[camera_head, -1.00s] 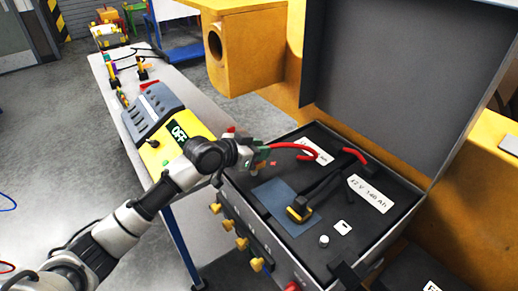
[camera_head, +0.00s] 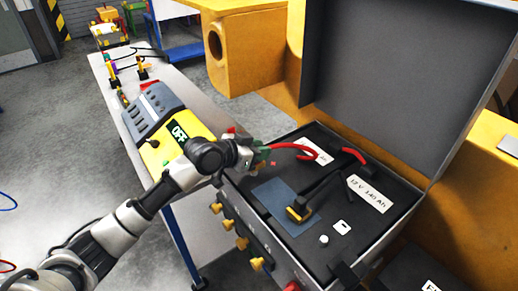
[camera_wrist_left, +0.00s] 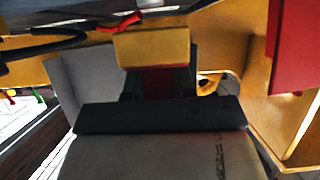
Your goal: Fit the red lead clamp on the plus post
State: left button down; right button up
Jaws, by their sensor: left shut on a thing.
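My left gripper (camera_head: 262,162) is beside the left edge of the open grey battery case (camera_head: 290,262), at the end of a red cable (camera_head: 296,146). In the left wrist view it is shut on the red lead clamp (camera_wrist_left: 152,48), a brass-coloured block with red below it. The clamp is mostly hidden in the head view. A small silver post (camera_head: 324,240) stands near the case's front, beside a small white label (camera_head: 342,228); I cannot read its sign. A black lead's yellow clamp (camera_head: 298,213) lies on a blue-grey panel (camera_head: 276,192). My right gripper is out of view.
The case's raised lid (camera_head: 390,80) stands at the back. A yellow and grey unit reading OFF (camera_head: 178,132) sits on the bench (camera_head: 107,78) at left. Yellow knobs (camera_head: 241,244) stick out of the case's front side. A yellow housing (camera_head: 245,50) stands behind.

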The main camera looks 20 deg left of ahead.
pick_arm(q)
jog(key=shift+f+b, duration=1.05)
jog(key=shift+f, duration=0.6)
jog(key=c, duration=0.8)
grip_release()
jog(key=shift+c, duration=0.2)
jog(key=b+v, duration=0.3)
jog(key=v, duration=0.6)
jog(key=shift+s+a+r, duration=0.15)
jog(key=shift+s+a, duration=0.1)
jog(key=shift+s+a+r, duration=0.25)
jog(key=shift+s+r, duration=0.1)
jog(key=shift+s, duration=0.05)
